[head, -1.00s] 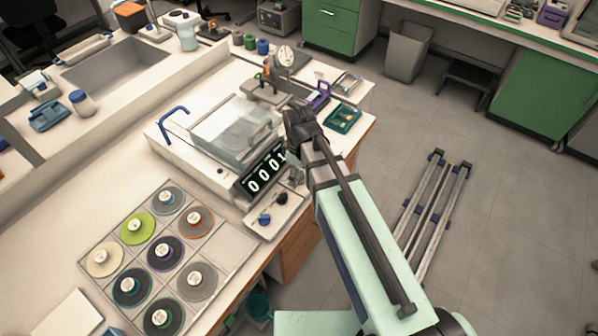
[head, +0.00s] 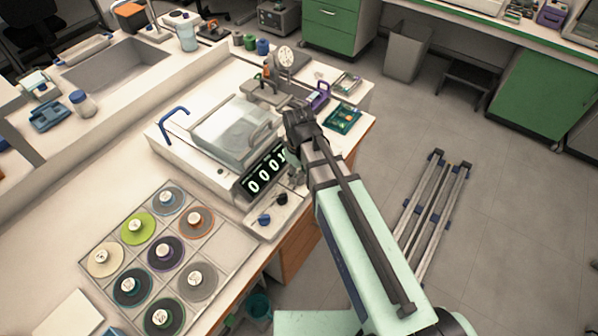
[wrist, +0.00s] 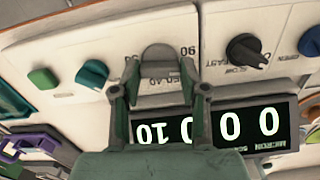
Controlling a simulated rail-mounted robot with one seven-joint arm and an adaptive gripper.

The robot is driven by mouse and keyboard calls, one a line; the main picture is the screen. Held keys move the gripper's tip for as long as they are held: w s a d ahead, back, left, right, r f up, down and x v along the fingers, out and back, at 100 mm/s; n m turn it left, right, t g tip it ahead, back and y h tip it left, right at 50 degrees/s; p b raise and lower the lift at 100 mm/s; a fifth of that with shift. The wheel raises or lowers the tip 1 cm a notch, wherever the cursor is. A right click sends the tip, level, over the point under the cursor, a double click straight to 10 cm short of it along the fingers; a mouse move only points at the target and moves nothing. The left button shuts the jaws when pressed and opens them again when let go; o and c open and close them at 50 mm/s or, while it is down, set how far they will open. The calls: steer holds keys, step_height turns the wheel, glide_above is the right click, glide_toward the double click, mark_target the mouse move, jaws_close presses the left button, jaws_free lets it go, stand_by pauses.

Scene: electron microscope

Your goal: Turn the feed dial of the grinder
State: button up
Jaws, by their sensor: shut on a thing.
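The grinder (head: 180,150) is a white bench unit with a clear lid and a black number display (head: 262,172). In the wrist view its front panel is upside down, and the lit display (wrist: 245,127) shows zeros, with the last digits partly behind my gripper. In the head view my gripper (head: 296,160) is at the display's right end and hides the dial.
On the panel, a black knob (wrist: 246,50) sits to the right, with a teal knob (wrist: 92,74) and a green button (wrist: 43,78) to the left. A tray of discs (head: 232,236) lies left of the grinder.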

mark_target(299, 175)
steer(key=m, duration=0.6)
steer(key=shift+m, duration=0.3)
steer(key=m, duration=0.5)
steer(key=shift+m+p, duration=0.3)
steer(key=shift+p, duration=0.05)
steer(key=o, duration=1.1)
steer(key=shift+o, duration=0.2)
step_height(299, 175, up, 12)
